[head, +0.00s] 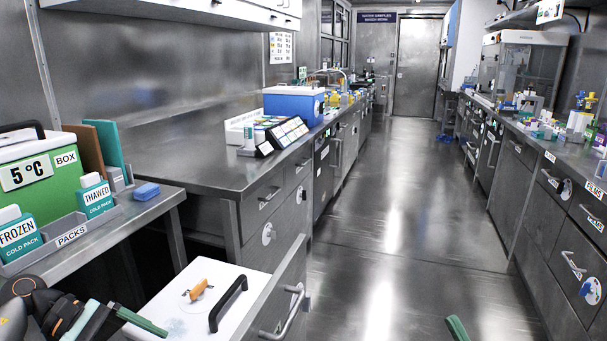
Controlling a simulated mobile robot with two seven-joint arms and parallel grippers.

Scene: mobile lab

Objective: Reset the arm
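My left arm enters at the lower left of the head view. My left gripper (118,318) shows green finger parts beside a dark bar, near a white lid. I see nothing held in it, but its finger gap is not clear from this angle. Of my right gripper, only a green fingertip (457,328) shows at the bottom edge, over the floor. The rest of it is out of view.
A white lid (240,285) with a black handle and an orange piece lies beside an open drawer front (285,300). A green 5 °C box (45,185) and cold packs (97,195) stand on the left bench. The aisle floor (385,240) is clear.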

